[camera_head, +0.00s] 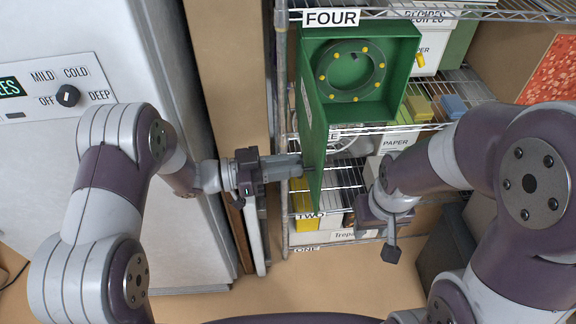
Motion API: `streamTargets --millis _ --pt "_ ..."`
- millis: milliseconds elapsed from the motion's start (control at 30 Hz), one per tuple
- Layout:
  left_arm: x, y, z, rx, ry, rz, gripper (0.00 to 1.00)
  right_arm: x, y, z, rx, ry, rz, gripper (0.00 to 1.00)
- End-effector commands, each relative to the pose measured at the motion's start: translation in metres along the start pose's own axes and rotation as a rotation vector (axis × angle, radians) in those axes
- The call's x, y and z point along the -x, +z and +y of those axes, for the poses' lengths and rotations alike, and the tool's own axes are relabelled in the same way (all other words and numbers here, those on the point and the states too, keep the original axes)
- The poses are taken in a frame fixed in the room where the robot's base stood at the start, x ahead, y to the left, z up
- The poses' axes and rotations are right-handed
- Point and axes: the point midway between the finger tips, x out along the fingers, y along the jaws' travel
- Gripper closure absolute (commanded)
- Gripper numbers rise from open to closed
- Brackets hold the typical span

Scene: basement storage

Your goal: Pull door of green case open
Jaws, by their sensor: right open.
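The green case (398,112) sits on the wire shelf under the FOUR label, its front open. A dark ring with yellow dots (350,70) shows inside. Its green door (317,135) stands swung out at the case's left side, seen nearly edge-on. My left gripper (308,170) reaches in from the left, with its fingertips at the left face of the door's lower part. Whether they grip anything is unclear, as the tips are small and partly hidden. My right gripper (390,240) is open, below and right of the door, apart from it.
A white appliance with a dial (67,95) stands at the left, close to my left arm. The wire rack (345,172) holds boxes, including one labelled PAPER (402,140). A dark bin (440,243) stands at the right. The floor (330,285) in front is clear.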

Motion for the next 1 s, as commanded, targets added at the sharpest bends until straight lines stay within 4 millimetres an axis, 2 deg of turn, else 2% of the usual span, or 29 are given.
streamTargets --millis 33,67,567,667,1000 --pt "0.001 -0.006 -0.006 -0.017 -0.011 0.007 0.67 0.001 0.000 0.000 0.000 0.000 0.000 0.58" --pt "0.001 -0.006 -0.005 -0.016 -0.011 0.007 0.58 0.001 0.000 0.000 0.000 0.000 0.000 0.58" --pt "0.005 -0.002 -0.002 -0.006 -0.006 0.003 0.58 -0.001 0.000 0.000 0.000 0.000 0.000 0.58" --pt "0.019 0.000 -0.003 -0.006 -0.009 0.003 0.58 -0.005 0.001 0.000 0.000 0.000 0.000 0.58" --pt "0.105 0.000 -0.003 -0.009 -0.010 0.003 0.58 -0.023 0.003 0.000 0.000 0.000 0.000 0.58"
